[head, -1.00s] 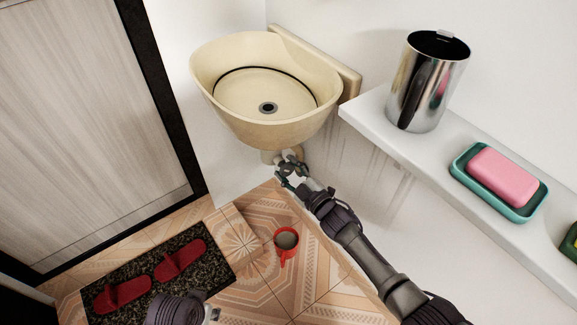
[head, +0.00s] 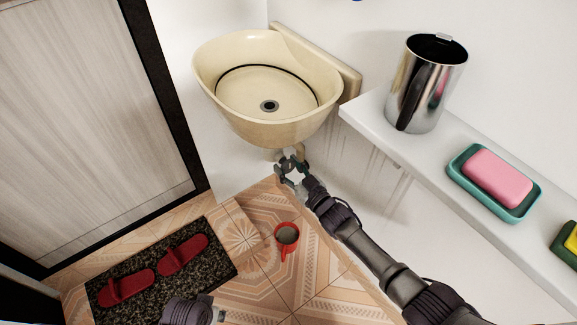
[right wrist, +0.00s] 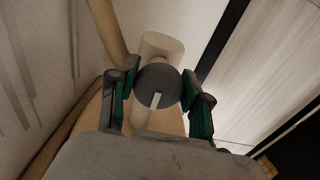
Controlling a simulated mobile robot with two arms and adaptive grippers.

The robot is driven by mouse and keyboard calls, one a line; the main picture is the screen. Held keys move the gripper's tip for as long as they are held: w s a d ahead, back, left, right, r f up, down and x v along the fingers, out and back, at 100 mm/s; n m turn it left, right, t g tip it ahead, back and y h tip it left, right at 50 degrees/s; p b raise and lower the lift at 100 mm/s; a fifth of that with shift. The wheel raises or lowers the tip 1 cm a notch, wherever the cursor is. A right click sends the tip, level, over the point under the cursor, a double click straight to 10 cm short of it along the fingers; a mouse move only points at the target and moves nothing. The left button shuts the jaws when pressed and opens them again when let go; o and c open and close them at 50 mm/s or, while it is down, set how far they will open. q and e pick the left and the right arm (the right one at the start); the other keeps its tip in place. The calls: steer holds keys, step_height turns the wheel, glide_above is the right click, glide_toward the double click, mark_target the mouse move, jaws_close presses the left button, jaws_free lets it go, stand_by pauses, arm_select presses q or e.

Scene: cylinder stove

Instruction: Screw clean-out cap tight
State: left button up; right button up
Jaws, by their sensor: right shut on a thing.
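The clean-out cap (right wrist: 150,86) is a round grey disc with a pale raised bar, in the middle of the right wrist view. It sits at the end of a pale fitting under the basin. My right gripper (right wrist: 159,82) has one finger on each side of the cap and is shut on it. In the head view, my right gripper (head: 291,168) is just below the cream basin (head: 262,132); the cap cannot be made out there. Part of my left arm shows at the bottom edge of the head view, but its gripper does not.
Red slippers (head: 183,254) lie on a dark mat (head: 215,235). A white shelf (head: 420,152) on the right bears a metal pitcher (head: 424,85) and a pink soap (head: 497,177) in a teal dish.

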steer(key=shift+f, duration=0.1)
stand_by(0.3)
steer(key=o, duration=0.9)
steer(key=shift+o, duration=1.1)
steer(key=v, duration=1.2)
